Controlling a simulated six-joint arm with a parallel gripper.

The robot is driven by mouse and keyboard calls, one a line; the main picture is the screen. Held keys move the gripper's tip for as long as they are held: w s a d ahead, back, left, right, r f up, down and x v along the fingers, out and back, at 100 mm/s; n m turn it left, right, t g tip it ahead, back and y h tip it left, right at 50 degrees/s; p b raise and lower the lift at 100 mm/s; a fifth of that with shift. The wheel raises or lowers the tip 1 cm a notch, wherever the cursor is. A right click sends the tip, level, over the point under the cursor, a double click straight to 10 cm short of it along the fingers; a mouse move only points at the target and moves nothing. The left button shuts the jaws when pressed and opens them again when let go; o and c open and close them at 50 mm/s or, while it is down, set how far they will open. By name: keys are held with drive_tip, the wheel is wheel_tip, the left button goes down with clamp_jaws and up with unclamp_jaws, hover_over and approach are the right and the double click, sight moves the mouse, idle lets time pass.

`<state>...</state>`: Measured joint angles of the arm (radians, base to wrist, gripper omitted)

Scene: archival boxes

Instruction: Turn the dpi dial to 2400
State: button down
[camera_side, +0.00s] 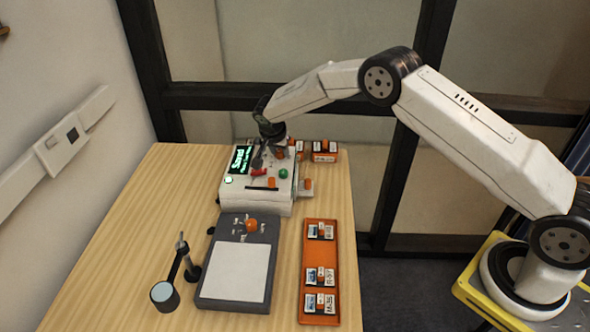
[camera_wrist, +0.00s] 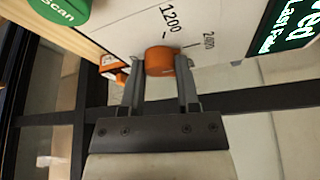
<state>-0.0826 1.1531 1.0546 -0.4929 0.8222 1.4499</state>
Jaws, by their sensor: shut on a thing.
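The white scanner (camera_side: 255,204) stands at the back of the wooden table. In the wrist view the orange dial (camera_wrist: 160,61) sits on its white panel, beside the black labels 1200 (camera_wrist: 170,17) and one that looks like 2400 (camera_wrist: 208,41). My gripper (camera_wrist: 159,66) has one grey finger on each side of the dial and is shut on it. I cannot make out a pointer mark on the dial. In the side view my gripper (camera_side: 263,157) is over the back of the scanner's top and hides part of it.
A green Scan button (camera_wrist: 60,9) and a lit screen (camera_wrist: 290,27) are near the dial. In front stand a grey device with a pale panel (camera_side: 239,271), an orange tray (camera_side: 320,254) with labelled pieces, and a small lamp-like stand (camera_side: 166,294). Bare table lies at left.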

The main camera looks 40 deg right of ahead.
sight(276, 164)
drive_tip(key=shift+c, duration=1.7)
unclamp_jaws()
drive_tip(key=shift+r, duration=0.15)
drive_tip(key=v, duration=0.7)
drive_tip(key=shift+a+r, duration=0.15)
drive_tip(key=shift+r, duration=0.1)
drive_tip(key=shift+s, duration=0.1)
drive_tip(key=s+r+n+y, duration=0.2)
drive_tip(key=s+n, duration=0.4)
drive_tip(key=s, duration=1)
drive_tip(key=s+d+r+n+y, duration=0.1)
drive_tip(key=s+n, duration=0.5)
drive_tip(key=s, duration=1.1)
drive_tip(key=shift+d+r+y, duration=0.35)
drive_tip(key=shift+r+y, duration=0.15)
drive_tip(key=shift+r, duration=0.15)
